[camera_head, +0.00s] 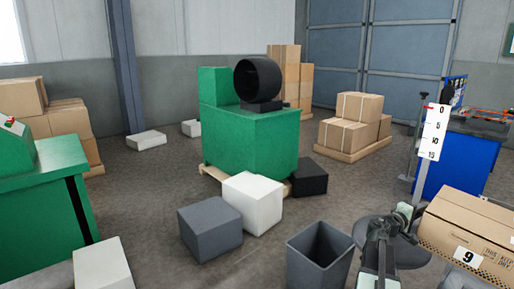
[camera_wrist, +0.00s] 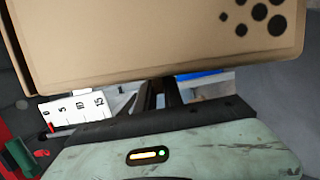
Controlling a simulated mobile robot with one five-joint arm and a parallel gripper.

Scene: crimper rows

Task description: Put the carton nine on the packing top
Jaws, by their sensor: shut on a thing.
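Carton nine (camera_head: 472,226) is a brown cardboard box with a white "9" label, at the lower right of the head view, partly cut off by the frame edge. My gripper (camera_head: 408,222) is at its left side, shut on it. In the wrist view the carton (camera_wrist: 130,45) fills the upper part, above the dark gripper fingers (camera_wrist: 163,95), whose tips are hidden against it. It appears held up off the floor. No surface is marked as the packing top, so I cannot tell which one it is.
A green bench (camera_head: 35,205) stands at left, a green machine (camera_head: 250,140) in the middle. Grey (camera_head: 210,228) and white (camera_head: 253,203) blocks and an open grey bin (camera_head: 318,255) crowd the floor ahead. A blue-sided stand (camera_head: 460,165) is at right. Stacked cartons (camera_head: 352,122) stand behind.

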